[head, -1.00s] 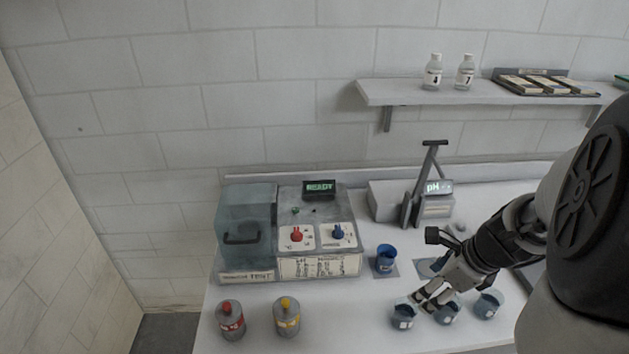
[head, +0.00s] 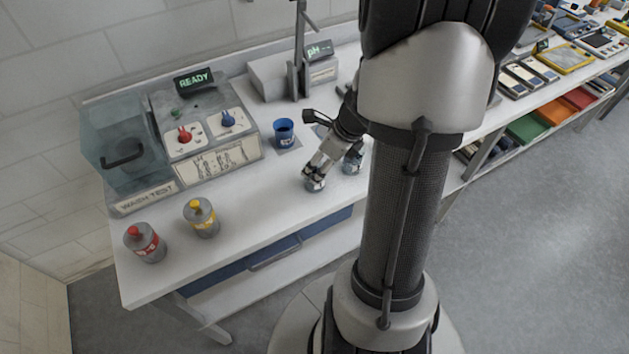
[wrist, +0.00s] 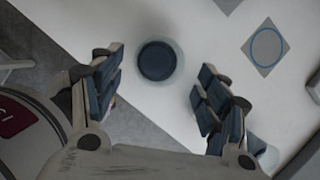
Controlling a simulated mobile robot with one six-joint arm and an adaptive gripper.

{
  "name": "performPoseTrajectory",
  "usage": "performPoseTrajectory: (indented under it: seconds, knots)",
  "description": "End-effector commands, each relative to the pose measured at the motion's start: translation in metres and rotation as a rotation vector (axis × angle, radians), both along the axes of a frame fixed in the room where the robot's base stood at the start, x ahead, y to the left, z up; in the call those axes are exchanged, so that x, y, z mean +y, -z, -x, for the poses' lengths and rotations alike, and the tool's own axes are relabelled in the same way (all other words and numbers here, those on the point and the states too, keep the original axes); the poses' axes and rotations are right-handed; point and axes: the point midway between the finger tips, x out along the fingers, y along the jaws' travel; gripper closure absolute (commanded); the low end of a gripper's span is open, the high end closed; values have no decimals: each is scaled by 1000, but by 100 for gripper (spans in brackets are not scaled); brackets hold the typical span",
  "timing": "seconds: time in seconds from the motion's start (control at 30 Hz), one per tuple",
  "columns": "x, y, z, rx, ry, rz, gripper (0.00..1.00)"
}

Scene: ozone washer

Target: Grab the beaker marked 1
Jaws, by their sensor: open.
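A small clear beaker with dark contents (head: 313,184) stands on the white bench, just under my gripper's fingertips (head: 312,172). In the wrist view this beaker (wrist: 157,60) shows from above, ahead of and between the two spread fingers (wrist: 162,84), apart from both. A second beaker (head: 352,160) stands to its right, partly hidden by my arm. Part of a beaker (wrist: 268,157) also shows behind the right finger in the wrist view. The number on each beaker is too small to read. My gripper is open and empty.
A blue cup (head: 284,132) stands behind the beakers. The washer (head: 200,130) reads READY. A red-capped bottle (head: 145,243) and a yellow-capped bottle (head: 202,218) stand front left. A pH meter (head: 320,60) is at the back. Bench around the bottles is clear.

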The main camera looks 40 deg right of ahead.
Motion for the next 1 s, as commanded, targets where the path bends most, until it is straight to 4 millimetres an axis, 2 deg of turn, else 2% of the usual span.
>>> performPoseTrajectory:
  seconds: [0.33,0.6,1.0]
  knots:
    - [5,45,-16,1,0,-1,31]
    - [5,46,-18,1,0,0,31]
    - [5,46,-17,1,0,0,58]
